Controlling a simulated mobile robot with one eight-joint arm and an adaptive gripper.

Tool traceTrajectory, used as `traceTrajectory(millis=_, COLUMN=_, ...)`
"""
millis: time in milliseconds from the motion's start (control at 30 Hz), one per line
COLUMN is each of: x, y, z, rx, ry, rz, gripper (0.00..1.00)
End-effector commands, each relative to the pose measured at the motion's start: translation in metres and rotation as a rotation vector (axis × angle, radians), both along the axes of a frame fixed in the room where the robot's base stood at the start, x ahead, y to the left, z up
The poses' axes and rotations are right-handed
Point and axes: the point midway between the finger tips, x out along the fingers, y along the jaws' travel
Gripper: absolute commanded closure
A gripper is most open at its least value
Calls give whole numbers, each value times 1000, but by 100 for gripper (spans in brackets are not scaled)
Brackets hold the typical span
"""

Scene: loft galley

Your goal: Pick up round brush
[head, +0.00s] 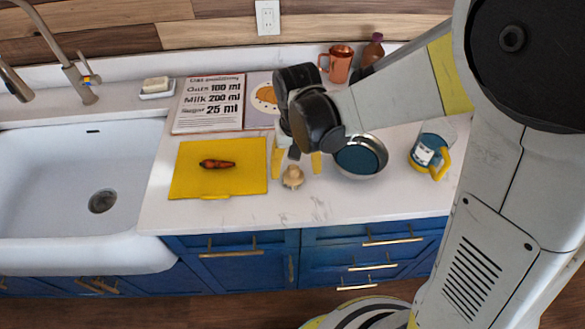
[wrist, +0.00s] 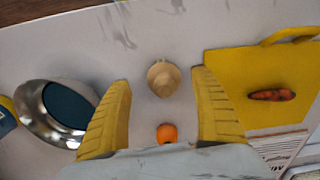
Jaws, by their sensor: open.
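The round brush (head: 293,176) is a small tan, rounded thing with a knob on top. It stands on the pale counter, right of the yellow cutting board. In the wrist view the brush (wrist: 163,78) shows whole, between the tips of the two yellow fingers. My gripper (head: 297,164) is open and empty, with its fingers pointing down around the brush's place. It also shows in the wrist view (wrist: 161,82). I see no finger touching the brush. How far above the counter the fingertips are, I cannot tell.
A small orange thing (wrist: 167,133) lies near the brush. A yellow board (head: 240,181) bears a carrot-like thing (head: 217,164). A metal pan (head: 378,172) and a mug (head: 430,157) stand to the right. The sink (head: 60,190) is left. The counter's front strip is clear.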

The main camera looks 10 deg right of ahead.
Motion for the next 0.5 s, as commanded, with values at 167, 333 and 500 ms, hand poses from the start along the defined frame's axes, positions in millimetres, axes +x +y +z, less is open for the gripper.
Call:
traceTrajectory(millis=167, x=4, y=5, z=-29, rx=0, ry=0, rz=1, gripper=26)
traceTrajectory(millis=333, x=4, y=4, z=-48, rx=0, ry=-1, rz=0, gripper=26)
traceTrajectory(millis=500, x=4, y=4, z=-47, rx=0, ry=-1, rz=0, gripper=26)
